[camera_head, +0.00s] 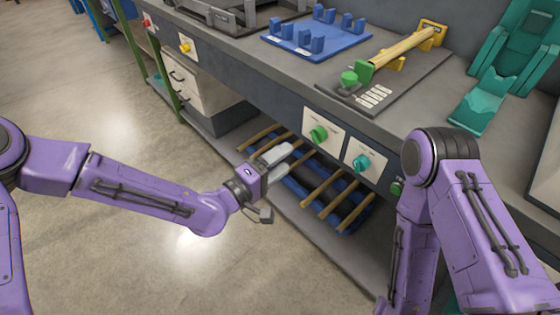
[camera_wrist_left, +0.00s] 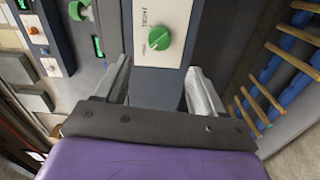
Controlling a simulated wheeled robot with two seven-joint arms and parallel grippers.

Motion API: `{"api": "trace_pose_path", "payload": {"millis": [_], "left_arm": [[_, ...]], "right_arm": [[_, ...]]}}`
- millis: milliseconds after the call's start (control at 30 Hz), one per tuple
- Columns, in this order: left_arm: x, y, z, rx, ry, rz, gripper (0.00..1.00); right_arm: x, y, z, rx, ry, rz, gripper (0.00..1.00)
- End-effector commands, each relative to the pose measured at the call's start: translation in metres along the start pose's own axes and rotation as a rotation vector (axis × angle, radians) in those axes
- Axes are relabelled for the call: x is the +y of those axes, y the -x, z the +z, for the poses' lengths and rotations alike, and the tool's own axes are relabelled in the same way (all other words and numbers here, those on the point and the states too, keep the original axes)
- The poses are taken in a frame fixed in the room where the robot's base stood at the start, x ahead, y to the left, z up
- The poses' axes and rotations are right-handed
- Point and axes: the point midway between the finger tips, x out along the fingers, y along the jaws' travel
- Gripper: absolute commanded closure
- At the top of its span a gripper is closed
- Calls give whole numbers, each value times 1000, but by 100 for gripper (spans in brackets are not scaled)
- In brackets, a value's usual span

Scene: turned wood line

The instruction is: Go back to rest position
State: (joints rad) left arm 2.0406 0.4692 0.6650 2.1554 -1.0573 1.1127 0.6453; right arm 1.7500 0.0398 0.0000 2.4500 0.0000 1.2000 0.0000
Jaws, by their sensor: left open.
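My left gripper (camera_head: 280,153) reaches in from the left, in front of the workbench, beside the panel with the green knob (camera_head: 319,133). In the left wrist view the two fingers of my left gripper (camera_wrist_left: 160,75) are spread with nothing between them. The green knob (camera_wrist_left: 159,38) and its white plate show beyond the fingertips; I cannot tell the exact gap. My right arm comes down at the right of the head view, and its gripper is not in view.
A lower shelf with wooden rods on a blue rack (camera_head: 345,213) lies under the gripper. The bench top holds a blue holder (camera_head: 315,42), a turned yellow wooden piece (camera_head: 402,47) and a teal stand (camera_head: 475,105). The floor (camera_head: 100,120) at left is clear.

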Motion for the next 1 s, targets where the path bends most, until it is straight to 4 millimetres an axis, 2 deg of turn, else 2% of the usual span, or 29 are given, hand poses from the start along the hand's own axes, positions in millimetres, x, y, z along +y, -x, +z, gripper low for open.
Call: {"api": "trace_pose_path", "payload": {"millis": [333, 433, 467, 567, 667, 700, 767, 800, 867, 900, 967, 1000], "left_arm": [[0, -1, 0, 0, -2, -1, 31], [-1, -1, -2, 11, -48, -5, 31], [-4, 0, -5, 32, -64, -22, 31], [-48, 22, -13, 116, -93, -189, 31], [-102, 63, -12, 166, -116, -421, 31], [-124, 84, -9, 178, -124, -521, 31], [-153, 120, -5, 192, -143, -676, 31], [-171, 149, -2, 198, -157, -785, 31], [-192, 196, 3, 203, -182, -950, 31], [-202, 230, 6, 203, -202, -1061, 31], [-211, 281, 9, 201, -231, -1221, 31], [-213, 313, 10, 200, -251, -1317, 31]], "right_arm": [[0, 0, 0, 0, 0, 0, 39], [0, 0, 0, 0, 0, 0, 39], [0, 0, 0, 0, 0, 0, 39], [0, 2, -1, 0, 0, 0, 39], [1, 12, -5, 0, 0, 0, 39], [2, 17, -7, 0, 0, 0, 39], [2, 24, -10, 0, 0, 0, 39], [3, 30, -12, 0, 0, 0, 39], [4, 38, -16, 0, 0, 0, 39], [4, 45, -18, 0, 0, 0, 39], [5, 54, -22, 0, 0, 0, 39], [5, 60, -25, 0, 0, 0, 39]]}}
